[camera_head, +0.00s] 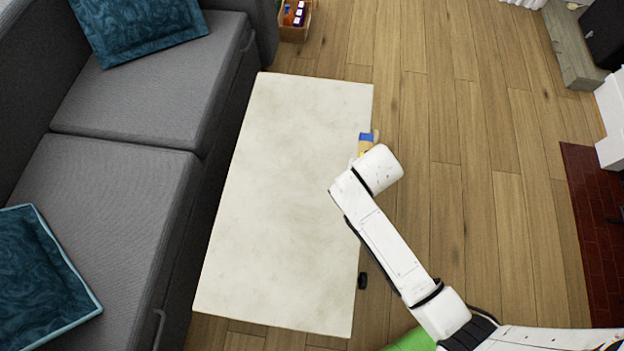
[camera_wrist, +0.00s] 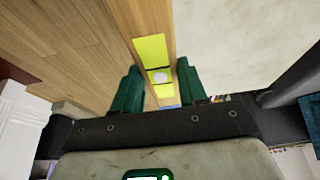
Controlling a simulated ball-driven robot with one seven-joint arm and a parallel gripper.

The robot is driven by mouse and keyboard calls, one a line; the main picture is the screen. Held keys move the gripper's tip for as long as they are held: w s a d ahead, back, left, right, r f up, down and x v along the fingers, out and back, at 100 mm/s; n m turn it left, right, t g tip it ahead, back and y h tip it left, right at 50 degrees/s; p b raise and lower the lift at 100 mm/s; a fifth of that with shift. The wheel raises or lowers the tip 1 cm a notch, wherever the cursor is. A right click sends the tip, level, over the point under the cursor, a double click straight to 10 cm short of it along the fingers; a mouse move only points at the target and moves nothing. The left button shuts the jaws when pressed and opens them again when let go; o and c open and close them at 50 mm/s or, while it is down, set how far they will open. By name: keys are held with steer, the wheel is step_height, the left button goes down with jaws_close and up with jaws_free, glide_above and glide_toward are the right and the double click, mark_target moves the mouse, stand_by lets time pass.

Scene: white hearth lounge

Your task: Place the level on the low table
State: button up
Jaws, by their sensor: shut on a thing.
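In the head view a tan and blue end of the level (camera_head: 367,138) shows at the right edge of the low table; my arm hides the rest and the gripper. The low table (camera_head: 280,200) is a pale, bare rectangular slab, and it also shows in the wrist view (camera_wrist: 235,45). I cannot tell whether the level touches it.
A grey sofa (camera_head: 130,105) with teal cushions (camera_head: 140,25) runs along the table's left side. A small box of coloured items (camera_head: 295,20) stands beyond the far end. A small black object (camera_head: 362,281) is by the table's right edge. Wooden floor (camera_head: 470,130) is open to the right.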

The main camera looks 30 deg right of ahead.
steer(key=w+a+f+b, duration=0.1)
steer(key=w+a+f, duration=0.1)
steer(key=w+a+f+b, duration=0.1)
steer(key=w+a+f, duration=0.1)
steer(key=a+f, duration=0.1)
steer(key=w+a+f, duration=0.2)
steer(key=a+f, duration=0.1)
steer(key=shift+w+b, duration=0.2)
steer(key=shift+b, duration=0.2)
steer(key=shift+w+a+f+b, duration=0.15)
steer(key=shift+f+b, duration=0.15)
steer(key=shift+f, duration=0.6)
steer(key=shift+w+a+f+b, duration=0.1)
steer(key=shift+f+b, duration=0.15)
steer(key=shift+f, duration=0.65)
steer(key=o, duration=1.2)
steer(key=shift+s+f, duration=0.1)
steer(key=shift+c, duration=0.2)
steer(key=p+v, duration=0.3)
steer(key=v, duration=0.9)
